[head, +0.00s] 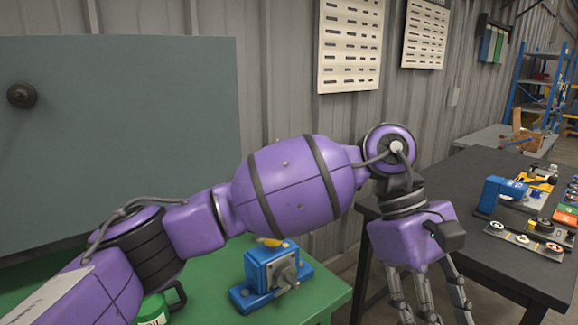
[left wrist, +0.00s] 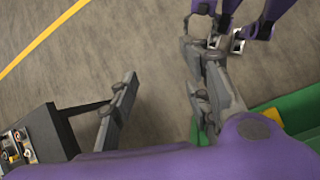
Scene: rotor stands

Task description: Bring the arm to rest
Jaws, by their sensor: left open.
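My left arm comes in from the left, crosses in front of the green table and bends down at the right. Its gripper (head: 432,308) hangs over the gap between the green table and the dark table, with fingers pointing down and their lower ends cut off by the picture's edge. In the left wrist view the same gripper (left wrist: 160,72) is open, its grey fingers well apart, with only bare floor between them. Nothing is held. My right gripper is not identifiable in either view.
A blue stand (head: 263,278) sits on the green table (head: 318,294), behind my arm. A green container (head: 153,309) is partly hidden. The dark table (head: 460,187) at right bears another blue stand (head: 496,194) and a tray of rings (head: 527,243). A grey-green panel (head: 130,120) stands behind.

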